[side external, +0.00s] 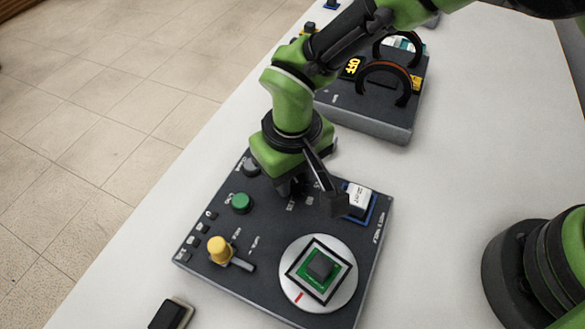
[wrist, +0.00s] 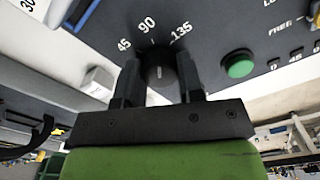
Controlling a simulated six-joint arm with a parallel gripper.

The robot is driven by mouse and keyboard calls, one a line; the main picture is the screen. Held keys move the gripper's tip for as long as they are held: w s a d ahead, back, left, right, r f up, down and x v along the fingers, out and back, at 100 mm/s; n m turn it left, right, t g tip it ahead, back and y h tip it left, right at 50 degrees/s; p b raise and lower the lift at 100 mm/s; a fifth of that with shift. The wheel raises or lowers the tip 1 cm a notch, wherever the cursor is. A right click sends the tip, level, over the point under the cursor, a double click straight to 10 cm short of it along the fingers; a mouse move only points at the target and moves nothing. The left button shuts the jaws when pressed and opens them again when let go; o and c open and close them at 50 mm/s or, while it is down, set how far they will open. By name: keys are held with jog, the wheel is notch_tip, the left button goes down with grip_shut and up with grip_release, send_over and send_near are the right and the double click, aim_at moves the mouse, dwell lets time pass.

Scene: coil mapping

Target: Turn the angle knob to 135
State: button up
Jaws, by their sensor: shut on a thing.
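The angle knob (wrist: 160,72) is black and round, on the dark panel in the wrist view. The printed marks 45, 90 and 135 fan around its far side, with 90 in the middle. My gripper (wrist: 158,85) has one finger on each side of the knob and is shut on it. I cannot tell for certain which mark the knob points to. In the side external view my gripper (side external: 287,187) reaches down to the panel (side external: 215,262), and its fingers and the knob are mostly hidden under the green wrist.
A green button (side external: 241,202), a yellow knob (side external: 219,248) and a white turntable with a green square (side external: 319,266) are on the same panel. A white block (side external: 358,197) sits at its right. A second unit with two rings (side external: 385,82) stands behind.

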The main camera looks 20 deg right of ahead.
jog(key=m, duration=0.6)
dwell(0.7)
jog(key=o, duration=0.9)
jog(key=shift+r, duration=0.1)
notch_tip(320, 180, up, 10)
jog(key=shift+f, duration=0.1)
